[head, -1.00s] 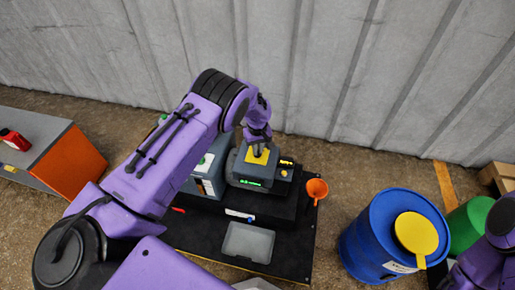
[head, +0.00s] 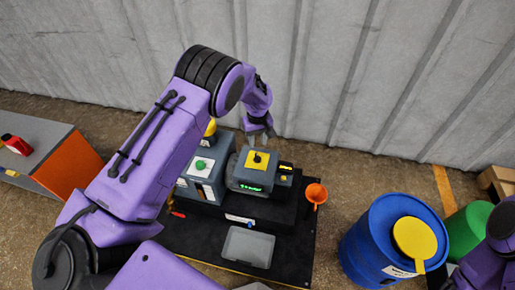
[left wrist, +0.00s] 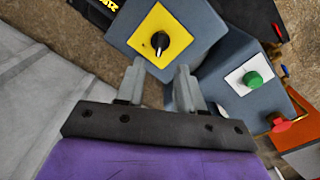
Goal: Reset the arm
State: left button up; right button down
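My left gripper (head: 262,136) is raised above and behind the grey device with the yellow plate (head: 257,160) and black knob. In the left wrist view its two fingers (left wrist: 160,78) are apart with nothing between them. The black knob (left wrist: 160,41) on the yellow plate lies just beyond the fingertips, apart from them. A green button (head: 200,164) sits on the grey box to the left, and it also shows in the left wrist view (left wrist: 252,79). My right arm shows only at the right edge; its gripper is out of view.
A blue barrel (head: 370,245) and green barrel (head: 468,228) stand right. A grey and orange cabinet (head: 68,160) is left. A corrugated wall (head: 330,60) closes the back.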

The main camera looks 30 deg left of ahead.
pick_arm(q)
notch_tip(320, 180, up, 2)
jog(key=shift+r, duration=0.15)
dwell(0.4)
